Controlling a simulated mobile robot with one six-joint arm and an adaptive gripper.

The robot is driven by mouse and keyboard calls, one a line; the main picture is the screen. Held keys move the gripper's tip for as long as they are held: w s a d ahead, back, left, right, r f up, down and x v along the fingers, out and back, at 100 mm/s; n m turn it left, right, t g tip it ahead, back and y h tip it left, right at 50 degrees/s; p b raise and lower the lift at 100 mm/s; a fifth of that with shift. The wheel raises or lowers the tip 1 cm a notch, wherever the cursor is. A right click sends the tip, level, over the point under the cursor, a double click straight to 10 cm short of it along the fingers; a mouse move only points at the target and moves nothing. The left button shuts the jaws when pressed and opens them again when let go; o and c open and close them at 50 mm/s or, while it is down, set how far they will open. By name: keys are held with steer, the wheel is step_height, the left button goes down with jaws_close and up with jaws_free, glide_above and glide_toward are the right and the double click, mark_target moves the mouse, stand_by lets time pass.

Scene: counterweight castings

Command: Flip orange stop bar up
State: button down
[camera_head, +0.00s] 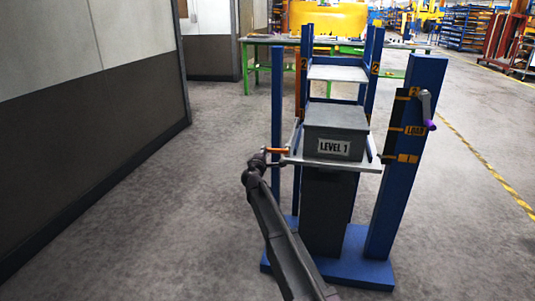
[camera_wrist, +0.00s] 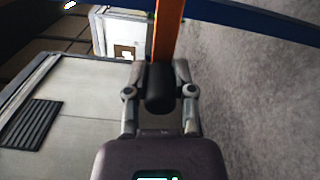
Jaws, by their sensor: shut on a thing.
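The orange stop bar (camera_head: 277,150) sticks out roughly level at the left front edge of the stand's tray, beside the grey LEVEL 1 block (camera_head: 335,129). In the wrist view the bar (camera_wrist: 168,30) runs from the top edge down to a black cylindrical grip (camera_wrist: 160,90). My gripper (camera_head: 263,156) is at the bar's outer left end in the head view. In the wrist view my gripper (camera_wrist: 160,78) has a finger on each side of the black grip and is shut on it.
A blue post (camera_head: 408,150) at the right carries a crank (camera_head: 426,108) with a purple handle and a LOAD label. An upper shelf (camera_head: 338,74) stands behind the block. A grey partition wall (camera_head: 85,120) is at the left, with open floor between.

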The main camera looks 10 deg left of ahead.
steer(key=shift+s+a, duration=0.15)
steer(key=shift+a, duration=0.2)
steer(key=c, duration=0.5)
jaws_free()
steer(key=shift+a, duration=0.1)
steer(key=shift+o, duration=0.3)
steer(key=shift+d, duration=0.2)
steer(key=shift+d, duration=0.1)
steer(key=s, duration=1.2)
